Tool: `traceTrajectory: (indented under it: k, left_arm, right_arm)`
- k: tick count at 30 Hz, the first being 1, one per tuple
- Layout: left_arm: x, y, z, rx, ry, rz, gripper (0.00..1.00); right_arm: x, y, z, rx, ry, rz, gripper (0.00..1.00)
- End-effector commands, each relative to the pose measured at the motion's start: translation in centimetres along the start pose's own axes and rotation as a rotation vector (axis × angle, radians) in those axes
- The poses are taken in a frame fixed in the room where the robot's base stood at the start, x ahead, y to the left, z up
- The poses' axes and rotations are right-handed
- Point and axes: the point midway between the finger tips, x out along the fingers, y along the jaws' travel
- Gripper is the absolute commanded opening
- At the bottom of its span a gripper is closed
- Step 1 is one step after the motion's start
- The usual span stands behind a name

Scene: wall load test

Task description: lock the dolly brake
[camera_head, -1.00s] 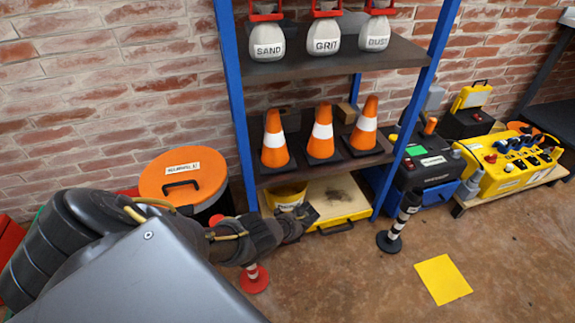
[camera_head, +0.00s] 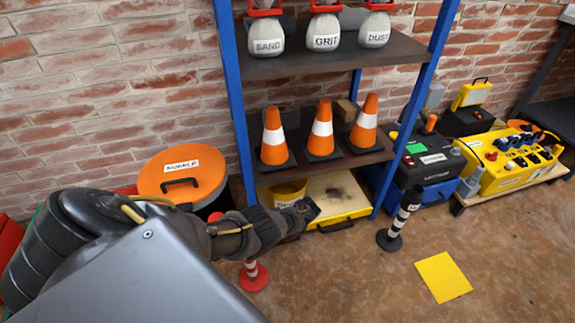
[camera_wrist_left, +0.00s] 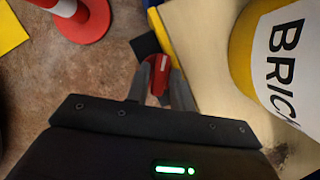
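A low dolly with a yellow edge and pale top (camera_head: 340,192) stands under the shelf rack. A bucket (camera_head: 288,193) stands on it; the wrist view shows the bucket (camera_wrist_left: 285,55) with the letters "BRIC". A small red part (camera_wrist_left: 157,75), apparently the brake lever, lies at the dolly's near edge in the wrist view. My left gripper (camera_head: 312,210) reaches the dolly's front edge. In the wrist view its fingers (camera_wrist_left: 157,85) are apart, one on each side of the red part; I cannot tell whether they touch it. My right gripper is not in view.
A red-and-white post (camera_head: 253,275) stands in front of the dolly, below my left arm. A black-and-white post (camera_head: 397,225) stands to the right. An orange-lidded bin (camera_head: 181,176) is at left. Cones (camera_head: 322,135) stand on the shelf above. The floor at front right is clear around a yellow sheet (camera_head: 443,277).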

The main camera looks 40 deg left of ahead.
Motion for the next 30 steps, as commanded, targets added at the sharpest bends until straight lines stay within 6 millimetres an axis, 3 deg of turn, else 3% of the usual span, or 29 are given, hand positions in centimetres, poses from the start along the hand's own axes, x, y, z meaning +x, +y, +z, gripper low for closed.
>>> traceTrajectory:
  k: [3,17,23,30]
  left_arm:
    - [0.0,0.0,0.0,0.000,0.000,-0.001,0.36]
    - [-0.2,-0.2,0.2,0.026,-0.001,-0.018,0.36]
    - [-0.3,0.0,0.3,0.212,-0.001,-0.096,0.36]
    - [0.0,0.4,0.2,0.545,-0.001,-0.231,0.36]
  right_arm:
    - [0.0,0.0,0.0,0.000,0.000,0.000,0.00]
    - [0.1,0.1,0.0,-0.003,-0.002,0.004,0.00]
    - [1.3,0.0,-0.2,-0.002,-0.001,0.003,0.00]
    - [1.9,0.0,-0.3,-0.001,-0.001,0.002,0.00]
